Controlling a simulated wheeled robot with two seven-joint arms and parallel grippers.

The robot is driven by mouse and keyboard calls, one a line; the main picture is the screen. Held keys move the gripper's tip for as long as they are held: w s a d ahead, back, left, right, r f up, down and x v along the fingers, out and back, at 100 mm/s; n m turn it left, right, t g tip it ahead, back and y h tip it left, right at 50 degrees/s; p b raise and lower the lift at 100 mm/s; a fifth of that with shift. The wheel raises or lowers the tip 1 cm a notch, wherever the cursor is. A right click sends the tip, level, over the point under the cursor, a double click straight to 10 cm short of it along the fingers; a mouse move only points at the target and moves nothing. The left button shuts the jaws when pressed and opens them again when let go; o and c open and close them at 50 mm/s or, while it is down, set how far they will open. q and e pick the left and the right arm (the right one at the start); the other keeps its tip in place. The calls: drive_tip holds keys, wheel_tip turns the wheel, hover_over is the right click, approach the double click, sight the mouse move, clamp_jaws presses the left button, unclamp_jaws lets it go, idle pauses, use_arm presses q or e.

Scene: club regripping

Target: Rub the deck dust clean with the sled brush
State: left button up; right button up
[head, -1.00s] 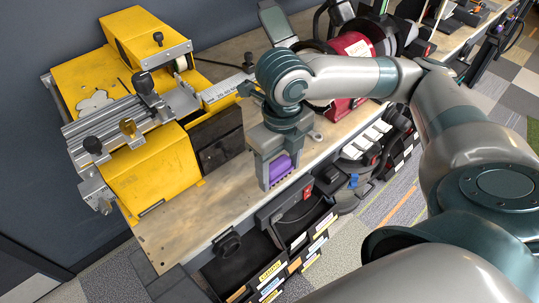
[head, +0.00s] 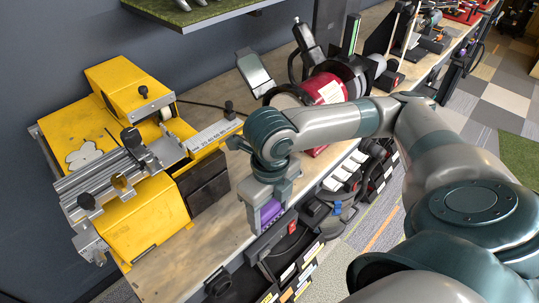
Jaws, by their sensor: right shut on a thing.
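A yellow machine (head: 153,218) with a metal rail stands on the wooden bench at the left. A pale, irregular patch (head: 84,155), which looks like the dust, lies on its flat yellow deck behind the rail. My right gripper (head: 268,219) points down over the bench's front edge, right of the machine and apart from the patch. It is shut on a purple block, seemingly the sled brush (head: 270,211). The fingers hide much of the block, and I see no bristles. My left gripper is not in view.
A red drum (head: 324,88) is behind my forearm. Open bins (head: 290,262) hang below the bench's front. A green-topped shelf (head: 190,10) is above.

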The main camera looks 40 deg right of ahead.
drive_tip(key=shift+o, duration=1.1)
drive_tip(key=shift+c, duration=0.5)
drive_tip(key=shift+w, duration=0.1)
drive_tip(key=m, duration=0.2)
drive_tip(key=m+b, duration=0.1)
drive_tip(key=shift+w+a+f+m, duration=0.25)
drive_tip(key=shift+w+f+m, duration=0.05)
drive_tip(key=shift+w+f, duration=0.1)
drive_tip(key=m, duration=0.1)
drive_tip(key=m+b, duration=0.1)
drive_tip(key=m, duration=0.1)
drive_tip(key=w+f+m, duration=0.1)
drive_tip(key=m, duration=0.1)
drive_tip(key=shift+a, duration=0.35)
drive_tip(key=w+a+f+m+b, duration=0.1)
drive_tip(key=w+m+b, duration=0.2)
drive_tip(key=m, duration=1.1)
drive_tip(key=w+a+f+m+b, duration=0.2)
drive_tip(key=w+m+b, duration=0.1)
drive_tip(key=m, duration=1.2)
drive_tip(key=shift+w+a+f+b, duration=0.2)
drive_tip(key=shift+w+a+b, duration=0.15)
drive_tip(key=shift+b, duration=0.3)
